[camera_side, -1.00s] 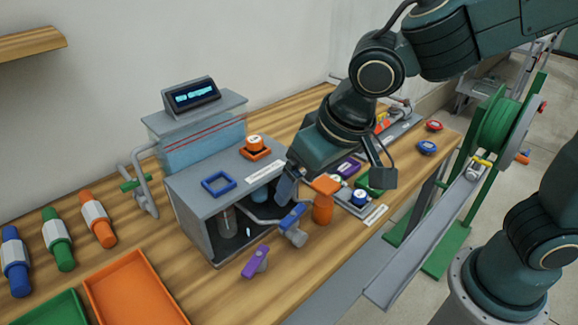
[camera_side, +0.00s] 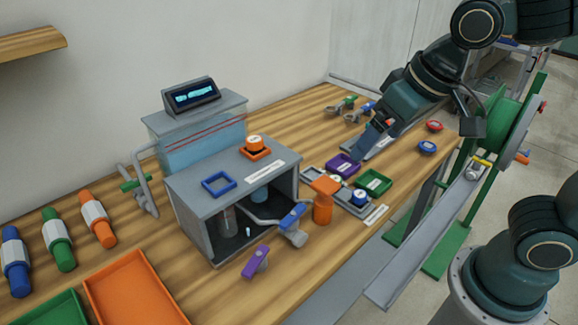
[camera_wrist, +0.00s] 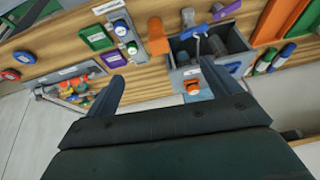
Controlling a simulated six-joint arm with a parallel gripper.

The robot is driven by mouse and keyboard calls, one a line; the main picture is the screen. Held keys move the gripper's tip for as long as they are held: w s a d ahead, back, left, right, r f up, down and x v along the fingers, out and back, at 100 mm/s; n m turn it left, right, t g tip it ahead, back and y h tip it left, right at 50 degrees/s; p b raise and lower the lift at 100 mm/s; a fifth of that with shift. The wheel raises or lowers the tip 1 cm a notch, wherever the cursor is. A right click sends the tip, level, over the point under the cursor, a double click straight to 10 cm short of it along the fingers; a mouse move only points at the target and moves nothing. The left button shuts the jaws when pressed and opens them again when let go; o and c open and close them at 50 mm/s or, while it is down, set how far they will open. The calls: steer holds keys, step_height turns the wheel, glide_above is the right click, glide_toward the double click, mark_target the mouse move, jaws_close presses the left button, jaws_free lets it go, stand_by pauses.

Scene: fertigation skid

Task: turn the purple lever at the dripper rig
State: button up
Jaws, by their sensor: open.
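The purple lever (camera_side: 256,262) stands on the table in front of the grey open-fronted box (camera_side: 190,208), near its front left corner. It tilts up to the right. A purple-blue handle (camera_wrist: 227,9) at the top edge of the wrist view seems to be this lever. My gripper (camera_side: 374,138) is up over the back right part of the table, well apart from the lever. Its two fingers (camera_wrist: 160,86) are spread with nothing between them. The wrist view looks down at the box from behind it.
A blue-handled lever (camera_side: 292,217) and an orange T-shaped post (camera_side: 323,200) stand right of the purple lever. The orange tray (camera_side: 92,287) lies left. Purple (camera_side: 342,165) and green (camera_side: 373,182) trays lie beyond the post. Bare table lies in front of the purple lever.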

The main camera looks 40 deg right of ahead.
steer(key=shift+s+d+r, duration=0.15)
steer(key=shift+s+d, duration=0.35)
steer(key=shift+d, duration=0.15)
steer(key=s+d, duration=0.5)
steer(key=s, duration=0.2)
steer(key=shift+d+r+t+h, duration=0.2)
steer(key=shift+t+h, duration=0.1)
steer(key=shift+t, duration=0.1)
steer(key=shift+c, duration=0.2)
steer(key=shift+w, duration=0.15)
